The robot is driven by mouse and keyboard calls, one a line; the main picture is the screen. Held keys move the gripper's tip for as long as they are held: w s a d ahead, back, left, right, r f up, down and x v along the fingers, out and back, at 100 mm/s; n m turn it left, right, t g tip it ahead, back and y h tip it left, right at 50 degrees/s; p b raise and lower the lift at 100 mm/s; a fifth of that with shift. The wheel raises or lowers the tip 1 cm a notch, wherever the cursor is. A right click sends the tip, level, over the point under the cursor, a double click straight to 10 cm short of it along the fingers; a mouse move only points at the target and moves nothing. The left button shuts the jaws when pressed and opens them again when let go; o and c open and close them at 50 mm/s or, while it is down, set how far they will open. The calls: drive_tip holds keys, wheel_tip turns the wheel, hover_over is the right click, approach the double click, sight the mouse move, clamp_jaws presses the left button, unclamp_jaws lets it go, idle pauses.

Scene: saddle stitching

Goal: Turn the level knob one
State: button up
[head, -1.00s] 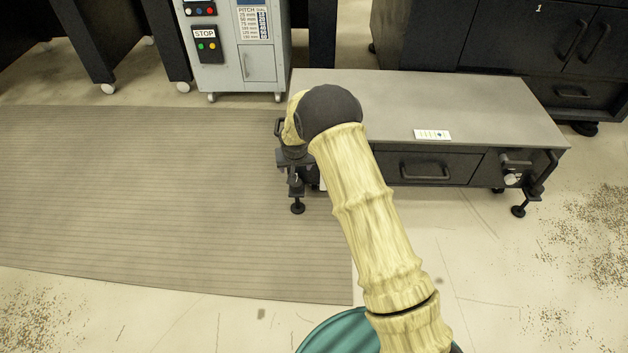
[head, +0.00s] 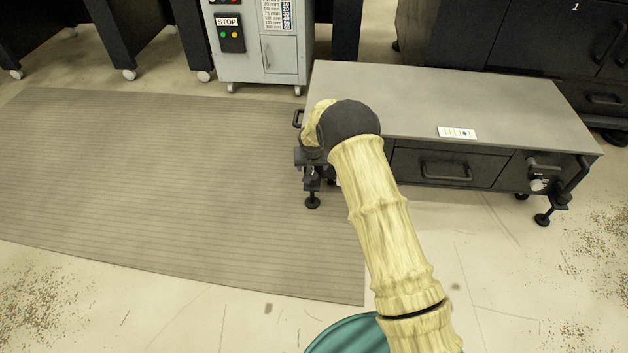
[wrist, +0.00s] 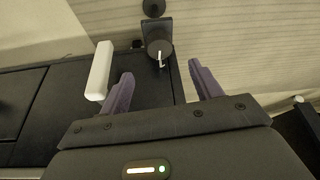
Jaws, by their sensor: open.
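A dark round knob (wrist: 160,48) with a thin white pointer shows in the wrist view, on a dark mount at the edge of a dark unit. My gripper (wrist: 161,70) is open, its two purple fingers apart, with the knob beyond and between the fingertips. Nothing is held between them. In the head view my arm covers the front left corner of the low grey table (head: 420,88), so the gripper and this knob are hidden there. Another knob (head: 538,184), pale-faced, sits at the table's front right.
A white bar (wrist: 99,70) stands just left of the left finger in the wrist view. The table has a drawer (head: 446,168) and a small label card (head: 457,133). A grey cabinet (head: 262,45) stands behind it. A ribbed mat (head: 180,180) lies clear on the left.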

sight(314, 176)
drive_tip(key=b+x, duration=0.1)
drive_tip(key=x, duration=0.1)
drive_tip(key=b+x, duration=0.2)
drive_tip(key=x, duration=0.1)
drive_tip(key=b+x, duration=0.1)
drive_tip(key=x, duration=0.2)
drive_tip(key=shift+s+f+b, duration=0.2)
drive_tip(key=shift+f+b, duration=0.15)
drive_tip(key=shift+w+f+b, duration=0.4)
drive_tip(key=shift+f, duration=0.2)
drive_tip(key=shift+w+d, duration=0.1)
drive_tip(key=shift+w, duration=0.05)
drive_tip(key=shift+w, duration=0.1)
drive_tip(key=c, duration=0.3)
drive_tip(key=shift+d, duration=0.25)
drive_tip(key=c, duration=0.7)
drive_tip(key=shift+a, duration=0.1)
